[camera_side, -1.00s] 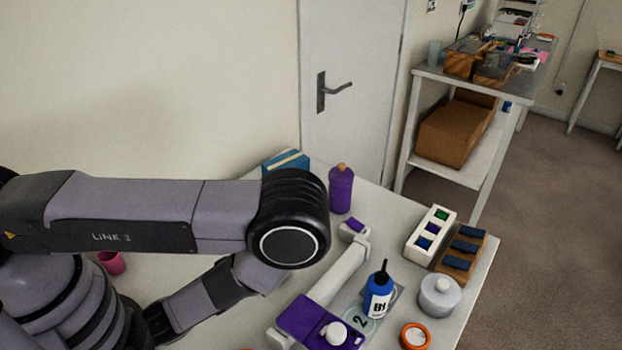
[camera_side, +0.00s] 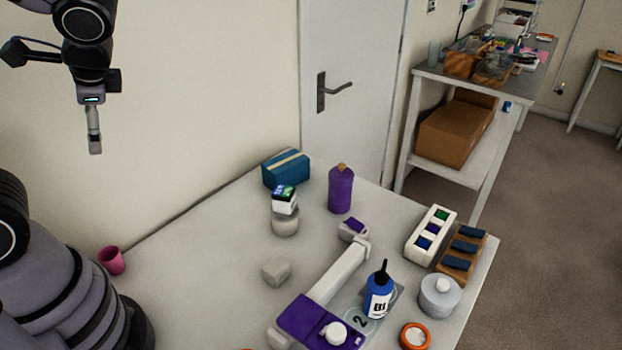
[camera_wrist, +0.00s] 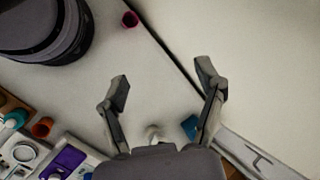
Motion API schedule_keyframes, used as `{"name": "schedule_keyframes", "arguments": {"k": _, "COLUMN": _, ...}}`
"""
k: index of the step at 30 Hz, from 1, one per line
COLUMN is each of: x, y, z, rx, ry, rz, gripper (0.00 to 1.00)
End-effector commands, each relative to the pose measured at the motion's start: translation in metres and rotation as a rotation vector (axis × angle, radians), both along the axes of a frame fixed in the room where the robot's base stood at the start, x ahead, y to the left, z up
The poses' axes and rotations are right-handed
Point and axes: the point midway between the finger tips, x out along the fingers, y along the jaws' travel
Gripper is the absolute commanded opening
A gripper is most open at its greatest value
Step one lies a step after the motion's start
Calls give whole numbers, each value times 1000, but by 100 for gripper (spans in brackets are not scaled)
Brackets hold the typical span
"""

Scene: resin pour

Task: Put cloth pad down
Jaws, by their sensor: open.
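My gripper (camera_side: 94,142) is raised high at the upper left in the side view, well above the table and away from its objects. In the wrist view its two fingers (camera_wrist: 162,78) are spread wide, with only bare table and wall between their tips. A small off-white block (camera_side: 276,271), which looks like the cloth pad, lies flat on the table left of the long pale arm-like device (camera_side: 338,275). Its material is not clear. I cannot make it out in the wrist view.
A grey jar with a small display cube (camera_side: 284,200) on top, a blue box (camera_side: 286,168) and a purple bottle (camera_side: 341,190) stand behind. A blue bottle (camera_side: 378,296) and racks (camera_side: 430,236) crowd the right. A pink cup (camera_side: 112,260) stands left. The table's left middle is clear.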

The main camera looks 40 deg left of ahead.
Motion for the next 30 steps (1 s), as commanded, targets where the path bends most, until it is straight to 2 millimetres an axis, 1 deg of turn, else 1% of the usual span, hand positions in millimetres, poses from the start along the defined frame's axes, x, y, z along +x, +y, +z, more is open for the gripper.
{"name": "schedule_keyframes", "arguments": {"k": 1, "x": -7, "y": -7, "z": 9, "rx": -108, "ry": -108, "rz": 65, "gripper": 69}}
{"name": "schedule_keyframes", "arguments": {"k": 3, "x": -13, "y": -21, "z": 20, "rx": -252, "ry": -244, "rz": 135, "gripper": 69}}
{"name": "schedule_keyframes", "arguments": {"k": 6, "x": -16, "y": -37, "z": 38, "rx": -415, "ry": -420, "rz": 198, "gripper": 69}}
{"name": "schedule_keyframes", "arguments": {"k": 9, "x": -18, "y": -49, "z": 54, "rx": -524, "ry": -551, "rz": 229, "gripper": 69}}
{"name": "schedule_keyframes", "arguments": {"k": 12, "x": -19, "y": -55, "z": 64, "rx": -583, "ry": -625, "rz": 245, "gripper": 69}}
{"name": "schedule_keyframes", "arguments": {"k": 16, "x": -19, "y": -58, "z": 68, "rx": -605, "ry": -650, "rz": 249, "gripper": 69}}
{"name": "schedule_keyframes", "arguments": {"k": 30, "x": -19, "y": -58, "z": 67, "rx": -603, "ry": -644, "rz": 249, "gripper": 69}}
